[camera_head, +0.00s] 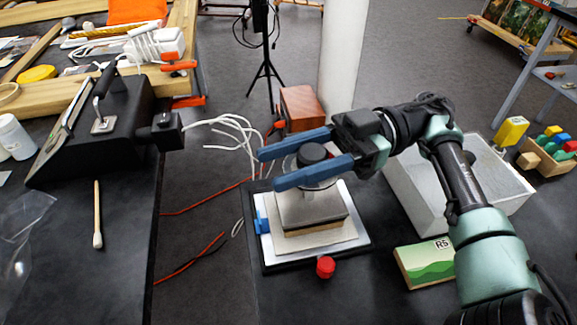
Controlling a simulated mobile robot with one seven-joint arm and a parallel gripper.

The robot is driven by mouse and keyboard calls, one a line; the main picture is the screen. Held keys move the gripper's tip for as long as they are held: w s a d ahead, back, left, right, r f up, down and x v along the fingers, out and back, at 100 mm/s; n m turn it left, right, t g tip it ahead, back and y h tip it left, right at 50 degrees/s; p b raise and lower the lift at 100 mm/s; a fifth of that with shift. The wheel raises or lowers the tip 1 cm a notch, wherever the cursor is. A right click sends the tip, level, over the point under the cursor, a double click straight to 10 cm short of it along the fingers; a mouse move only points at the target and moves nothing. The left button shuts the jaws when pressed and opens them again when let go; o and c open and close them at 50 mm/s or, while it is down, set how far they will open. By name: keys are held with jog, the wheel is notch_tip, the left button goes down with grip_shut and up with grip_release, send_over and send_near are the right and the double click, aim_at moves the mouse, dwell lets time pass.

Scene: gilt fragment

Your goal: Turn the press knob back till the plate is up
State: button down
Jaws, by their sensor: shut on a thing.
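The press (357,240) stands on the dark bench in the middle of the camera_head view, with a light square base. Its grey plate (312,211) lies over a brown block-like layer and a pale sheet on the base. The black press knob (311,154) sits at the top, above a clear round part. My gripper (268,168) reaches in from the right with its two blue fingers on either side of the knob, shut on it. The fingers hide part of the knob's sides and the post below. I cannot tell whether the plate touches the layer under it.
A red knob-like piece (325,267) is at the base's front edge, and a blue piece (262,222) at its left. A black device (100,130) is on the left bench.

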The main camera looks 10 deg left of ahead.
jog(key=shift+a+r, duration=0.1)
jog(key=shift+c, duration=1.7)
grip_release()
notch_tip(320, 180, up, 10)
jog(key=p, duration=0.1)
jog(key=shift+p, duration=0.35)
